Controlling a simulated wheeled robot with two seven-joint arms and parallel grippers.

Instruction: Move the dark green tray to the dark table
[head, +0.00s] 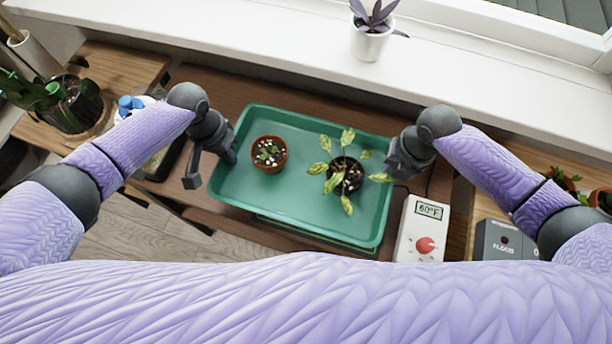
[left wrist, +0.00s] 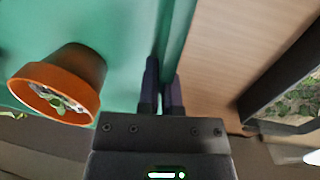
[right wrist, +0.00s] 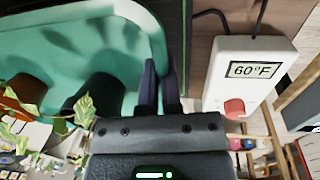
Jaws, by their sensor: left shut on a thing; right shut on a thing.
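The dark green tray (head: 300,224) lies across the middle of the head view, over a dark brown wooden surface. I cannot tell whether it rests on that surface or hangs just above it. A small terracotta pot (head: 269,155) and a dark pot with a yellow-green leafy plant (head: 345,177) stand in it. My left gripper (head: 231,156) is shut on the tray's left wall; its fingers (left wrist: 161,88) straddle the wall in the left wrist view. My right gripper (head: 393,168) is shut on the right wall, also seen in the right wrist view (right wrist: 160,88).
A white thermometer box (head: 422,225) reading 60°F stands close to the tray's right side. A grey box marked FLOOD (head: 500,240) is further right. A white windowsill (head: 290,50) with a purple plant (head: 371,35) runs behind.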

